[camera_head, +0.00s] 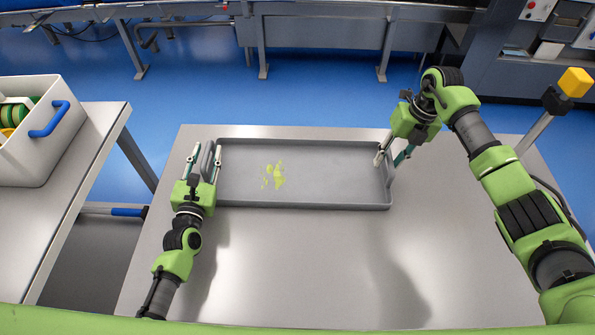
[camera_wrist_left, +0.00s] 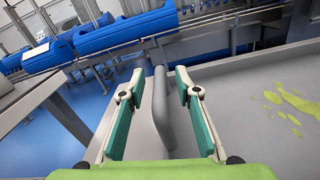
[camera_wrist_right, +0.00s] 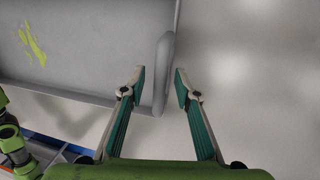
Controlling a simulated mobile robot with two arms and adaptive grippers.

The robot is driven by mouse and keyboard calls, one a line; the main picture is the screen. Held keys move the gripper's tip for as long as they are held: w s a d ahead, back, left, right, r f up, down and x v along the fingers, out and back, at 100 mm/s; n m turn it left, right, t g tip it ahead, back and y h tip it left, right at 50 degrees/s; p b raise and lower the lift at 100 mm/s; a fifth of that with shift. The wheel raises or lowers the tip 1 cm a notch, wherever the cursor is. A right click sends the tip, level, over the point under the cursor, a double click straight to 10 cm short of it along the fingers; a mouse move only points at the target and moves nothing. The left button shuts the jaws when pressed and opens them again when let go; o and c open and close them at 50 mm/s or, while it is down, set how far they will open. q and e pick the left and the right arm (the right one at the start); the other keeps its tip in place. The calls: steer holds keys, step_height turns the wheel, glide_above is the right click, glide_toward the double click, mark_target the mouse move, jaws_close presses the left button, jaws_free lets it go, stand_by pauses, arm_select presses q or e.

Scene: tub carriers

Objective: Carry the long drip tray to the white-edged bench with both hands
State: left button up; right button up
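The long grey drip tray (camera_head: 320,170) lies flat on a steel table (camera_head: 300,270), with yellow-green splashes on its floor. It has a raised handle at each short end. My left gripper (camera_head: 206,150) is open at the left end; in the left wrist view the handle (camera_wrist_left: 160,105) stands between its spread fingers (camera_wrist_left: 160,74), with gaps beside it. My right gripper (camera_head: 388,160) is open at the right end; in the right wrist view the right handle (camera_wrist_right: 165,75) lies between its parted fingers (camera_wrist_right: 159,72). I cannot make out a white-edged bench.
A second steel table (camera_head: 75,190) at the left holds a white bin (camera_head: 50,150) with blue handle and green items. A gap separates the two tables. Blue floor (camera_head: 190,90) lies behind, then conveyor machinery (camera_head: 320,30). A yellow-topped post (camera_head: 574,82) stands at right.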

arm_select(q)
jaws_close()
arm_select(e)
jaws_close()
arm_select(q)
steer(key=shift+r, duration=0.15)
arm_select(e)
steer(key=shift+r, duration=0.15)
